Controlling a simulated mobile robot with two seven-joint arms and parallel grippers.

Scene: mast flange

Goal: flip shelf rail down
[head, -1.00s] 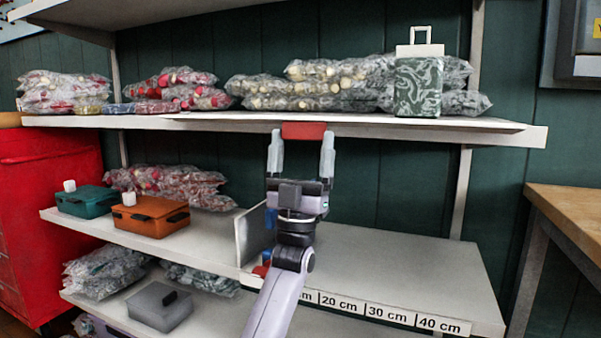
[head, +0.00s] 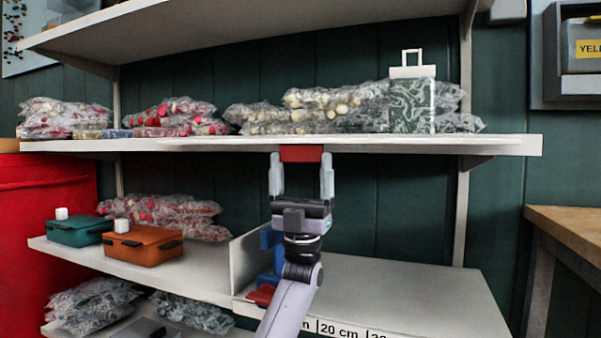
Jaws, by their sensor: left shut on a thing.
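The middle shelf's front edge carries a long thin white rail (head: 400,145), seen nearly edge-on. A red tab (head: 301,153) sits at the rail near the centre of the view. My left gripper (head: 301,165) points up from below, with one grey finger at each side of the red tab. It is shut on the tab, and the fingertips reach the shelf edge. I cannot tell the rail's exact tilt. My right gripper is not in view.
Bagged goods (head: 310,110) and a green marbled box (head: 412,105) stand on the shelf above the rail. Below are a teal case (head: 78,231), an orange case (head: 143,245) and an upright divider (head: 246,258). The lower shelf's right part (head: 400,290) is bare. A wooden bench (head: 570,225) stands right.

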